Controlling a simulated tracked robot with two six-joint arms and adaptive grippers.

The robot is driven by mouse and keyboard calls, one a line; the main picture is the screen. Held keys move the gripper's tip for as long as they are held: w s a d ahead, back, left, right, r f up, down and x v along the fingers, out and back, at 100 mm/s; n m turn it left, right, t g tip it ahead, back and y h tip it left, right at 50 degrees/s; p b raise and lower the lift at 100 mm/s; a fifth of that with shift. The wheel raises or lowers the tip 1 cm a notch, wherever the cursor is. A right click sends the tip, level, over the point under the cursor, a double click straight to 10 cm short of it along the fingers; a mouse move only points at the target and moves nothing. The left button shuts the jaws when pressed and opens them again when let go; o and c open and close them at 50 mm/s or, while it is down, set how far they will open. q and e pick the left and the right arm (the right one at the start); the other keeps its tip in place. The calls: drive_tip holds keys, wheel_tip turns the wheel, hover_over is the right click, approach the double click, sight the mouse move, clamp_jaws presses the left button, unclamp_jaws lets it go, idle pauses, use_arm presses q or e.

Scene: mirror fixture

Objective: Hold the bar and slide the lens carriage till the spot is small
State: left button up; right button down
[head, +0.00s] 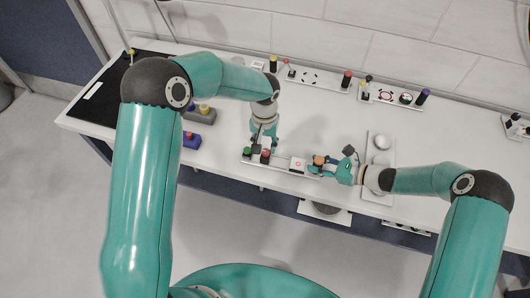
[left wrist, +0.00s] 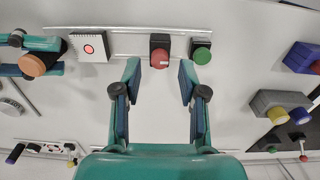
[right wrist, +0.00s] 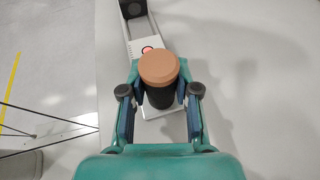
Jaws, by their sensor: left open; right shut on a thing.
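A pale bar (left wrist: 115,28) lies on the table as a rail. A black block with a red top (head: 265,156) sits on it, also in the left wrist view (left wrist: 160,50); it may be the lens carriage. A white card (head: 292,162) bears a red spot (left wrist: 89,48) with a dark outline. My left gripper (left wrist: 159,72) is open, its fingertips to either side of the red-topped block, apparently short of it. My right gripper (right wrist: 160,95) is shut on a black post with a copper-coloured cap (right wrist: 158,68) at the rail's end.
A green-topped block (left wrist: 200,52) stands close beside the red-topped one. Blocks with purple and yellow knobs (head: 192,141) lie to the left. Panels with coloured knobs (head: 318,78) line the back. A white plate with round parts (head: 380,165) is near my right wrist.

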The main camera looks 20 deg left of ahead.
sight(265, 158)
use_arm(q)
wheel_tip(265, 158, up, 4)
drive_tip(key=shift+f, duration=0.1)
idle(0.4)
